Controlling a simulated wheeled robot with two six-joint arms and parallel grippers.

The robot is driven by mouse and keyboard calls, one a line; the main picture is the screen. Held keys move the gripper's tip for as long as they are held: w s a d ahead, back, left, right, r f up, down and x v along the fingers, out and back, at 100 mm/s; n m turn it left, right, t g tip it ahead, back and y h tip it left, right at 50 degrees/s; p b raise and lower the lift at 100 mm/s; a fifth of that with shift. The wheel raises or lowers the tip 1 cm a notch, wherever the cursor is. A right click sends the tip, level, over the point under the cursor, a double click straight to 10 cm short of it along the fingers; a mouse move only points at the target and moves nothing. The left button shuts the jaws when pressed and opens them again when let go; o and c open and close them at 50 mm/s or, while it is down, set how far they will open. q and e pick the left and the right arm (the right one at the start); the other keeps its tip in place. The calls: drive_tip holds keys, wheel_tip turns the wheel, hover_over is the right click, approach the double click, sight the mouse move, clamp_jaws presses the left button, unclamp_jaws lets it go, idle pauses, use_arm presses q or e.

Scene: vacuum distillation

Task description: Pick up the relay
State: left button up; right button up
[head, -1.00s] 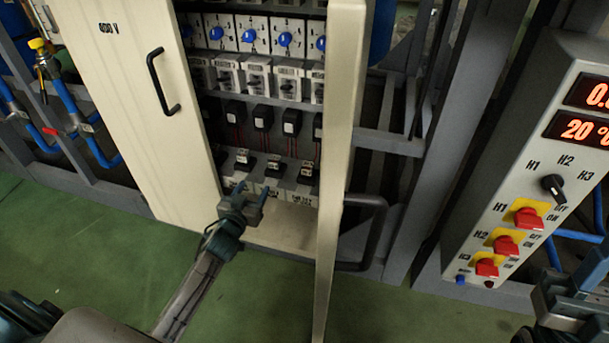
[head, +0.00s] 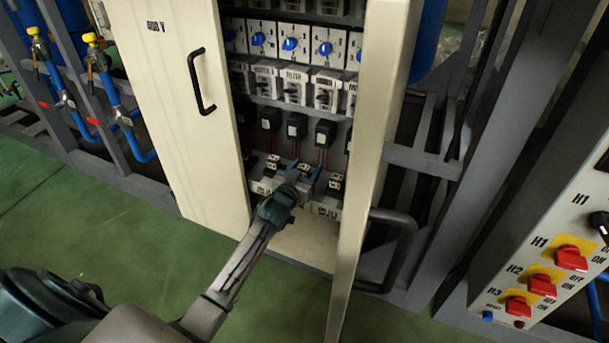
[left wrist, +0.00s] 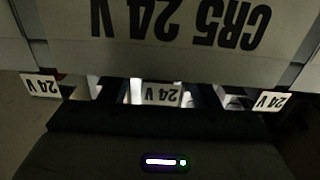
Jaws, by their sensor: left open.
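My left gripper (head: 304,177) reaches into the open cabinet. It is open, its two fingers spread in front of the bottom row of grey labelled blocks (head: 325,207). The fingers partly hide the middle block, and I cannot tell whether they touch it. In the left wrist view a large pale block (left wrist: 180,25) with the upside-down label "CR5 24 V" fills the top, very close; it seems to be the relay or its holder. Smaller "24 V" labels (left wrist: 160,95) show below it. A row of small black modules (head: 297,126) with red wires sits above the bottom row.
The cabinet's left door (head: 175,90) marked "400 V" and its right door (head: 365,150) stand open either side of my arm. A control panel (head: 550,250) with red switches stands at the right. Green floor (head: 150,235) lies in front.

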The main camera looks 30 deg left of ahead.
use_arm(q)
drive_tip(key=shift+w, duration=0.6)
drive_tip(key=c, duration=1.1)
drive_tip(key=shift+r, duration=0.1)
